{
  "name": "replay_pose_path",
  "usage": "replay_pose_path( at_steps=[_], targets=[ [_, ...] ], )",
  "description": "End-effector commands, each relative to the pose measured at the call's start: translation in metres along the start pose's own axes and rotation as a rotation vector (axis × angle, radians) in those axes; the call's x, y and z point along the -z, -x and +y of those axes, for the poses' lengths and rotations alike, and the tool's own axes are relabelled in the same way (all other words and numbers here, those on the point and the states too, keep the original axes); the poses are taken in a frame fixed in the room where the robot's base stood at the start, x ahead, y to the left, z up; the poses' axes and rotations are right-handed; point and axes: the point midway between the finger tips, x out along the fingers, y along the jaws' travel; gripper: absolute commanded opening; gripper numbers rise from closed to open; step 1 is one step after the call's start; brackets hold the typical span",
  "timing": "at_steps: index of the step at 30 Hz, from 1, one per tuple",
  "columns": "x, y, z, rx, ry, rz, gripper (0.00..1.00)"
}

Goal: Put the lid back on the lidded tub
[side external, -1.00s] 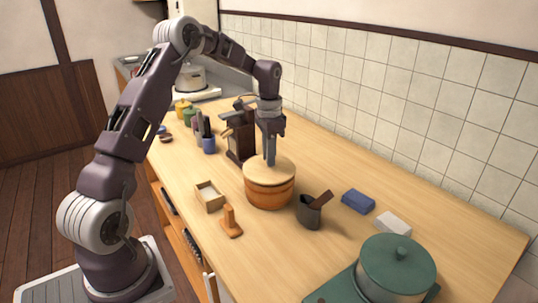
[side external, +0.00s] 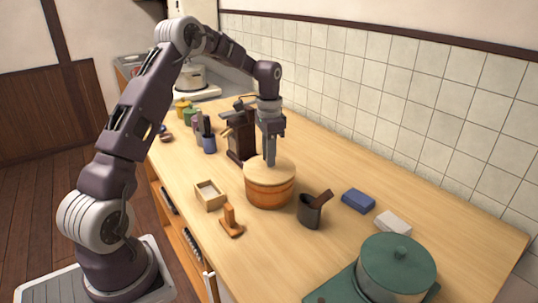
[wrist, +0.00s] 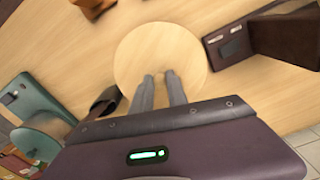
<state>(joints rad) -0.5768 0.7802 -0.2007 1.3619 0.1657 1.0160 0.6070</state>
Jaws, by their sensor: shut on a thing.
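The lidded tub (side external: 270,193) is a round wooden tub with darker bands, standing upright on the counter. Its pale round wooden lid (side external: 281,172) lies over the tub's mouth and looks level; whether it is fully seated I cannot tell. The lid also shows from above in the wrist view (wrist: 160,55). My gripper (side external: 270,163) points straight down at the middle of the lid, its fingers close together at the lid's top. In the wrist view my gripper's two fingers (wrist: 160,85) reach over the lid's near part. Any handle between the fingertips is hidden.
A dark cup with a brown utensil (side external: 310,210) stands right of the tub. A small open box (side external: 209,196) and an orange-brown stand (side external: 230,222) are at left. A dark brown grinder-like stand (side external: 240,140) is close behind. A blue block (side external: 358,201) and green pot (side external: 396,265) are at right.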

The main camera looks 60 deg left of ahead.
Motion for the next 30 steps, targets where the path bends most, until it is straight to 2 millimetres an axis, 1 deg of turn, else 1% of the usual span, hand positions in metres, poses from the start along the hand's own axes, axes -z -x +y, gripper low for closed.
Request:
replay_pose_path(
  at_steps=[12, 13, 14, 15, 16, 17, 23, 24, 27, 30],
  targets=[
    [0.0003, 0.0000, -0.0001, 0.000, 0.000, 0.001, 0.00],
    [0.0003, 0.0000, -0.0002, 0.001, 0.000, 0.001, 0.21],
    [0.0003, 0.0000, -0.0001, 0.000, 0.000, 0.001, 0.27],
    [0.0003, 0.0000, -0.0001, 0.000, 0.000, 0.001, 0.34],
    [0.0003, 0.0000, -0.0001, 0.000, 0.000, 0.001, 0.40],
    [0.0003, -0.0001, -0.0002, 0.000, 0.000, 0.001, 0.44],
    [0.0003, -0.0001, -0.0001, 0.000, 0.000, 0.001, 0.44],
    [0.0002, -0.0003, -0.0001, 0.000, 0.000, 0.000, 0.48],
    [0.0001, -0.0003, -0.0001, 0.000, 0.000, 0.000, 0.66],
    [0.0002, -0.0003, -0.0001, 0.000, 0.000, 0.000, 0.66]
  ],
)
